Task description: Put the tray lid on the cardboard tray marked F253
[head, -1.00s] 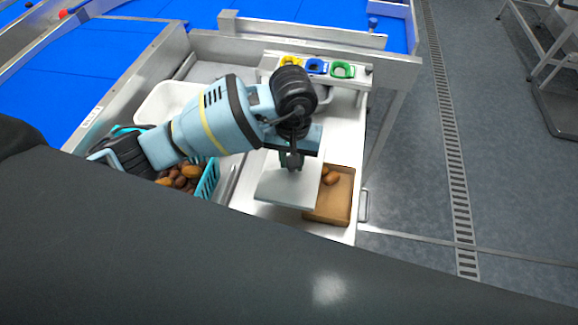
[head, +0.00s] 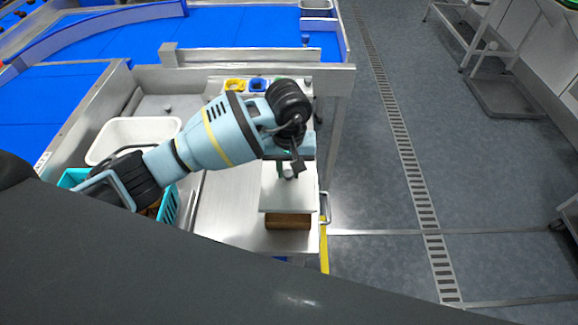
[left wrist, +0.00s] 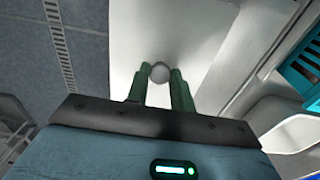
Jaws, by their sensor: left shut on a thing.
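The tray lid (head: 275,203) is a flat pale plate with a small round grey knob (left wrist: 159,73). My left gripper (head: 288,174) is shut on this knob, with a green finger on either side of it in the left wrist view (left wrist: 158,80). The lid is level over the brown cardboard tray (head: 288,222) and hides most of it; only its near side shows below the lid. I cannot tell whether the lid touches the tray's rim. No F253 marking is readable. My right gripper is not in view.
The tray stands on a steel bench (head: 225,215), near its right edge. A white tub (head: 112,140) and a turquoise crate (head: 170,205) are to the left. Yellow and blue cups (head: 258,85) sit at the back. The bench left of the tray is clear.

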